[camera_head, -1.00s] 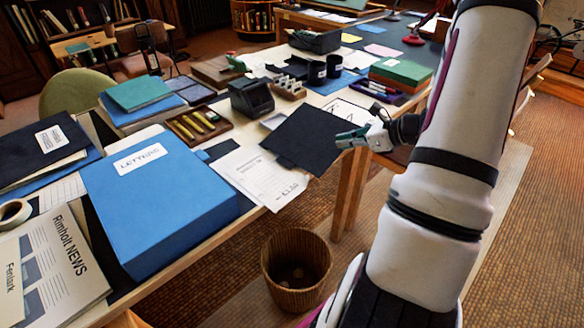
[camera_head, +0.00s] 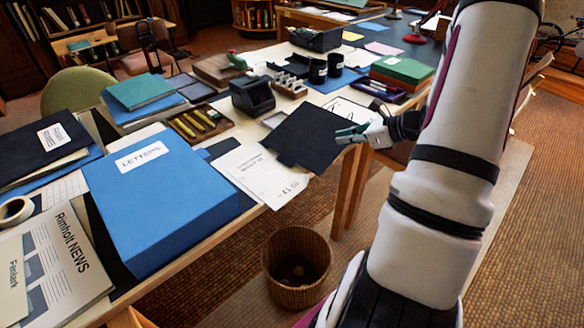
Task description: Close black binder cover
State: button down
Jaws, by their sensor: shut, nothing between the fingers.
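A flat black cover (camera_head: 304,136), which looks like the black binder's cover, lies at the front edge of the long table. White sheets (camera_head: 345,109) with dark lines show just behind its right side. My gripper (camera_head: 346,134) is at the cover's right front edge, with its teal fingers shut and nothing held. The fingertips overlap the edge in the picture; I cannot tell whether they touch it. The hinge and the binder's other half are not clear.
A printed paper (camera_head: 262,175) lies left of the cover, beside a large blue LETTERS box (camera_head: 155,200). A wicker basket (camera_head: 296,268) stands on the floor below.

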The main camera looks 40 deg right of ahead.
jog(key=r+p+v, duration=0.1)
jog(key=p+v, duration=0.3)
jog(key=v, duration=0.3)
jog(key=shift+w+p, duration=0.3)
jog(key=shift+w, duration=0.1)
jog(key=shift+a+r, duration=0.1)
jog(key=shift+a, duration=0.05)
dwell(0.3)
